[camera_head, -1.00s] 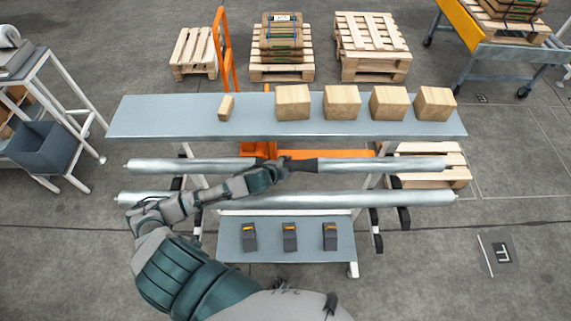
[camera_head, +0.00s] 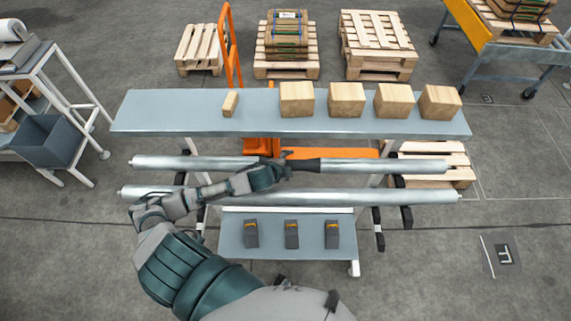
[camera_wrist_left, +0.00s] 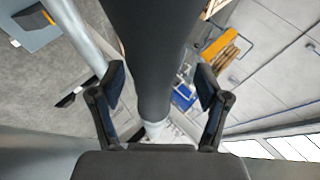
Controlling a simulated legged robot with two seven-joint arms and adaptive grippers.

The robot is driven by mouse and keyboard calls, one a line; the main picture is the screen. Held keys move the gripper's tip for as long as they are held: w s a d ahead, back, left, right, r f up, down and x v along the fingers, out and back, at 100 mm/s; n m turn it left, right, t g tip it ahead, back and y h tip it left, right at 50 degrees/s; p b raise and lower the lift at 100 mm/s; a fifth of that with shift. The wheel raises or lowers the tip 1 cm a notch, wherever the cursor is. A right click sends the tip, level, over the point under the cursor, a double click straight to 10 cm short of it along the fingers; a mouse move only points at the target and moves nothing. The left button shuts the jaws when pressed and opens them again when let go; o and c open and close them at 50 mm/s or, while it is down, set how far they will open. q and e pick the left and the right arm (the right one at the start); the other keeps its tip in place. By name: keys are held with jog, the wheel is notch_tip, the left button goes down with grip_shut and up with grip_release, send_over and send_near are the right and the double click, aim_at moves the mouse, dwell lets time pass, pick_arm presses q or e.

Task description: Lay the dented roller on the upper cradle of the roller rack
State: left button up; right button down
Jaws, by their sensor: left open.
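Two long silver rollers lie level, one behind the other, in the head view: a far roller (camera_head: 375,166) with a dark middle section, and a near roller (camera_head: 400,196). I cannot make out a dent on either. My left gripper (camera_head: 286,166) is at the far roller's dark middle. In the left wrist view the dark section (camera_wrist_left: 155,60) passes between the spread fingers (camera_wrist_left: 160,95), with gaps on both sides. The roller rack's black-tipped arms (camera_head: 407,217) show below the rollers; its cradles are partly hidden. My right gripper is out of view.
A grey shelf (camera_head: 190,118) with several wooden blocks (camera_head: 345,100) stands just behind the rollers. A lower shelf (camera_head: 270,250) holds three dark grey blocks (camera_head: 291,236). An orange pallet jack (camera_head: 228,50) stands behind.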

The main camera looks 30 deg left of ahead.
pick_arm(q)
jog(key=v, duration=1.1)
jog(key=shift+s+r, duration=0.25)
jog(key=shift+s, duration=0.05)
